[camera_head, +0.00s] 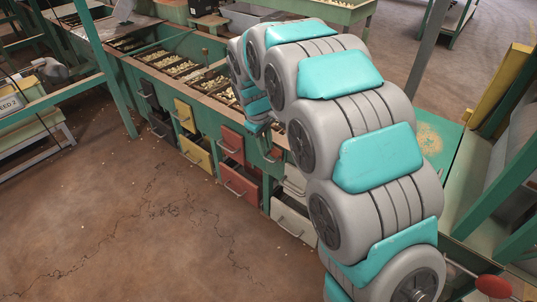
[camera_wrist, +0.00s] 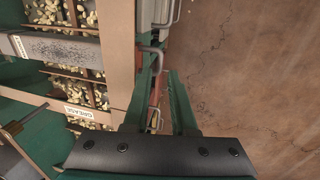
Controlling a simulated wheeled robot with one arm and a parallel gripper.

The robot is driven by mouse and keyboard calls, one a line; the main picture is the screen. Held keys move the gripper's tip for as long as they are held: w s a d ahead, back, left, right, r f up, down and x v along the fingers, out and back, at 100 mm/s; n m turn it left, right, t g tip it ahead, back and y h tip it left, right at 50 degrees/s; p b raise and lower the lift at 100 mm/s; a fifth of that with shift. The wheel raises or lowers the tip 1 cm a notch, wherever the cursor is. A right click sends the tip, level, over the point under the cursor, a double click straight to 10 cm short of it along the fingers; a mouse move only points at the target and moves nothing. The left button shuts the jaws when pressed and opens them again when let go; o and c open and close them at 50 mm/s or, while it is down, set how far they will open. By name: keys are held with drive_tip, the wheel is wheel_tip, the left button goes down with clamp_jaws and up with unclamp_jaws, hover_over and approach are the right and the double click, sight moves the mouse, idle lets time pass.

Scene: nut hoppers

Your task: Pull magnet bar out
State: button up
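The magnet bar (camera_wrist: 62,48) is a dark grey flat bar lying across the nut trays in the wrist view, with a pale label near its left end. I cannot tell whether the handle lies between the tips.
Green hopper bench (camera_head: 150,72) holds several trays of nuts. Below are grey, yellow, red and white drawers (camera_head: 292,222) with protruding handles. A labelled strip (camera_wrist: 82,114) crosses the trays beside my gripper. The brown floor (camera_head: 110,215) in front is clear.

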sight(269, 160)
drive_tip(key=f, duration=0.4)
drive_tip(key=shift+w+d+f, duration=0.3)
clamp_jaws()
idle(1.1)
